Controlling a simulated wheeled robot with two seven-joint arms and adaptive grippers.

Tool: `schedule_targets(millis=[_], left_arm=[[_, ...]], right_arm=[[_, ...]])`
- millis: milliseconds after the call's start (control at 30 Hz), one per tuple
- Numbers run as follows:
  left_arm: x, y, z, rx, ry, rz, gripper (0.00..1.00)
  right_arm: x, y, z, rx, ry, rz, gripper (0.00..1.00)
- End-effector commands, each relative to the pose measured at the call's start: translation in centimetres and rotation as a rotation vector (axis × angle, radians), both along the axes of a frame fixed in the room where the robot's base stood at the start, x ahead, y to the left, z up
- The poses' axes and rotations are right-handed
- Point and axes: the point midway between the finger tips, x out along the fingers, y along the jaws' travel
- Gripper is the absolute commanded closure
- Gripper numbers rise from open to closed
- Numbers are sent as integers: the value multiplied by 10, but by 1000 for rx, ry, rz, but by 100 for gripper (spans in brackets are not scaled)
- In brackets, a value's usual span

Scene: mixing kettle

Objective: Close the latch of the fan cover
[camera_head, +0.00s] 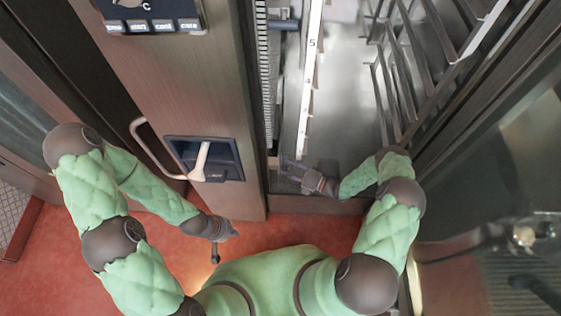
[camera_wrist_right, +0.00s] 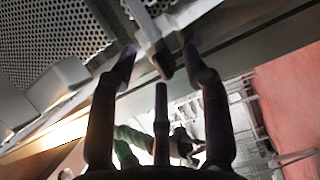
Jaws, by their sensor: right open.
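The fan cover (camera_wrist_right: 60,40) shows in the right wrist view as a dark perforated panel at the upper left. A pale bar that looks like its latch (camera_wrist_right: 150,42) runs down from the top edge and ends in a darker tip. My right gripper (camera_wrist_right: 161,62) is open, with its fingertips on either side of the latch's lower end; I cannot tell if they touch it. In the head view my right gripper (camera_head: 287,168) is inside the oven chamber, low by its front edge. My left gripper (camera_head: 216,250) hangs empty over the floor; its finger opening is unclear.
Wire racks (camera_head: 400,85) line the chamber's right side. A numbered strip (camera_head: 310,75) stands left of them. The oven front panel (camera_head: 185,85) carries a curved handle (camera_head: 150,155) and a recessed grip. A glass door (camera_head: 490,190) is at the right. Red floor (camera_head: 50,270) lies at lower left.

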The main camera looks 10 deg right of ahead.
Motion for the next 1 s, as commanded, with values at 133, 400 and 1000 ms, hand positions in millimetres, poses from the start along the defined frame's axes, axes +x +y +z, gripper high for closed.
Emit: schedule_targets(millis=[133, 400, 1000], left_arm=[[0, 0, -3, 0, 0, 0, 100], [0, 0, -7, 0, 0, 0, 100], [0, 0, -10, 0, 0, 0, 100]], right_arm=[[-9, -13, -1, -1, 1, -3, 52], [-27, -34, -1, -1, 1, -3, 52], [-42, -52, 0, 0, 0, 0, 52]])
